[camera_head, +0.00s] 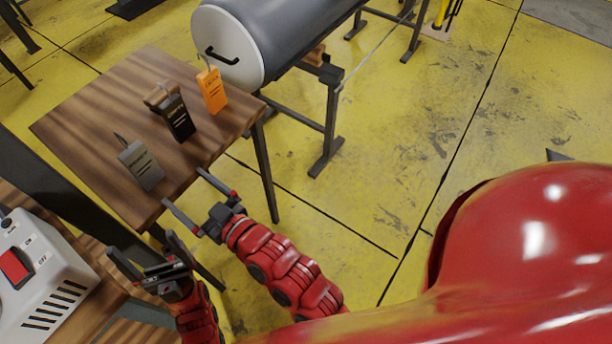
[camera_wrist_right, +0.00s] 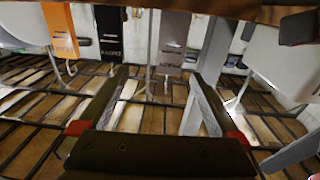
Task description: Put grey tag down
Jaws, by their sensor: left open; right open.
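The grey tag (camera_head: 141,165) rests on the small wooden table (camera_head: 95,120), near its front edge, with a wire hook at its upper end. My right gripper (camera_head: 181,186) is open and empty, just off the table edge and apart from the tag. In the right wrist view, the grey tag (camera_wrist_right: 170,40) appears beyond the open fingers (camera_wrist_right: 157,78), roughly between them and upside down. My left gripper (camera_head: 139,244) is open and empty, in front of the table and near a white switch box.
A black tag (camera_head: 176,117) and an orange tag (camera_head: 211,90) stand farther back on the table. The white box (camera_head: 35,270) with a red switch is at lower left. A grey cylinder (camera_head: 285,35) lies on a stand behind. Red inflatable (camera_head: 530,250) fills the lower right.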

